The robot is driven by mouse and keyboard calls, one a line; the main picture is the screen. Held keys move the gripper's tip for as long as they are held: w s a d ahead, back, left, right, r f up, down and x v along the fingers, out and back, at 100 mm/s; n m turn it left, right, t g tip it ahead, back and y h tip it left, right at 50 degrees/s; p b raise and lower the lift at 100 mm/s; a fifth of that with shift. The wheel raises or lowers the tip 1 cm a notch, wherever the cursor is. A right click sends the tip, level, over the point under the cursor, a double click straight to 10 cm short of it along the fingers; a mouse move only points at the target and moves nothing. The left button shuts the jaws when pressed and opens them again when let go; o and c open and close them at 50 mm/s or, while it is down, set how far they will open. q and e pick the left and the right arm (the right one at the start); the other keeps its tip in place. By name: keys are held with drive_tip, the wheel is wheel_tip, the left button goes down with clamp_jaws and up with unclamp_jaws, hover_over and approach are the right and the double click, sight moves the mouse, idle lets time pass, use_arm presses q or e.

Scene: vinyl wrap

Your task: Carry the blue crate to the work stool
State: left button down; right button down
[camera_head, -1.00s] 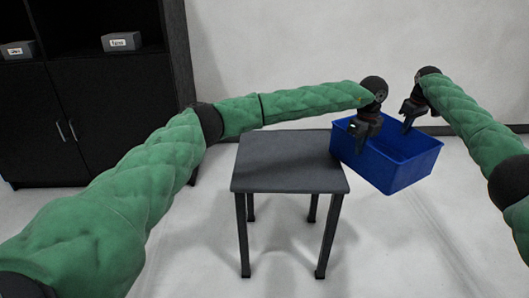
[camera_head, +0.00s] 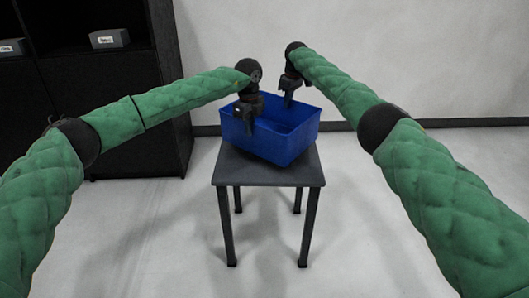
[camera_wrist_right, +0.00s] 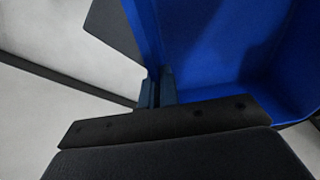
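The blue crate (camera_head: 287,148) is over the dark grey square top of the work stool (camera_head: 250,177), turned at an angle to it. I cannot tell whether its bottom touches the stool. My left gripper (camera_head: 249,128) is at the crate's near-left wall and looks closed on the rim, its fingertips partly hidden. My right gripper (camera_head: 288,100) is at the far wall. The right wrist view shows the crate (camera_wrist_right: 215,50) with its wall between the fingers of the right gripper (camera_wrist_right: 156,92).
A black cabinet (camera_head: 115,100) with open shelves stands at the left, holding small grey boxes, one of them labelled (camera_head: 109,39). A white wall (camera_head: 400,60) is behind the stool. The pale floor (camera_head: 380,240) around the stool is clear.

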sight(285, 126)
use_arm(q)
drive_tip(key=shift+a+r, duration=0.15)
drive_tip(key=shift+a, duration=0.1)
use_arm(e)
drive_tip(key=shift+a+r, duration=0.2)
drive_tip(key=shift+a, duration=0.2)
drive_tip(key=shift+f, duration=0.1)
use_arm(q)
drive_tip(key=shift+f, duration=0.2)
use_arm(e)
drive_tip(key=shift+f, duration=0.15)
